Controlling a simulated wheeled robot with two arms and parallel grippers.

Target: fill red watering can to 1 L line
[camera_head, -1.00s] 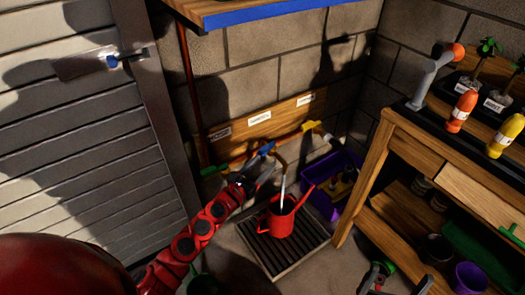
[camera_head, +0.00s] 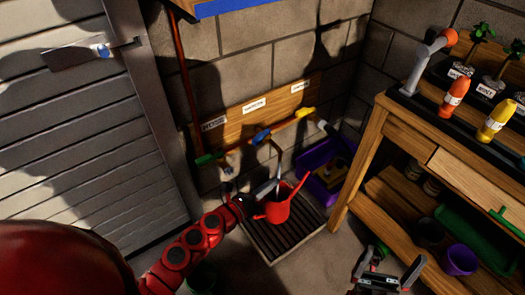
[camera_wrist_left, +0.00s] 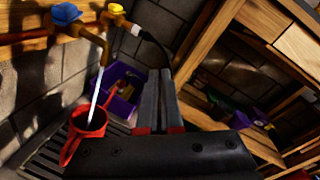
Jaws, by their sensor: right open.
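The red watering can (camera_head: 279,210) stands on the dark floor grate under the blue-handled tap (camera_head: 262,136). It also shows in the left wrist view (camera_wrist_left: 88,122). A pale stream of water (camera_wrist_left: 98,88) runs from that tap's spout into the can's open top. The water level and the 1 L line cannot be made out. My left gripper (camera_head: 266,188) is just left of the can, below the tap. Its fingers (camera_wrist_left: 160,98) lie close together with nothing between them. My right gripper (camera_head: 384,262) is open and empty, low at the right, apart from the can.
A green-handled tap (camera_head: 207,159) and a yellow tap (camera_head: 305,112) share the pipe. A purple crate (camera_head: 322,190) sits right of the grate (camera_head: 290,246). A wooden bench (camera_head: 372,132) bounds the right side, and a slatted door (camera_head: 80,150) the left.

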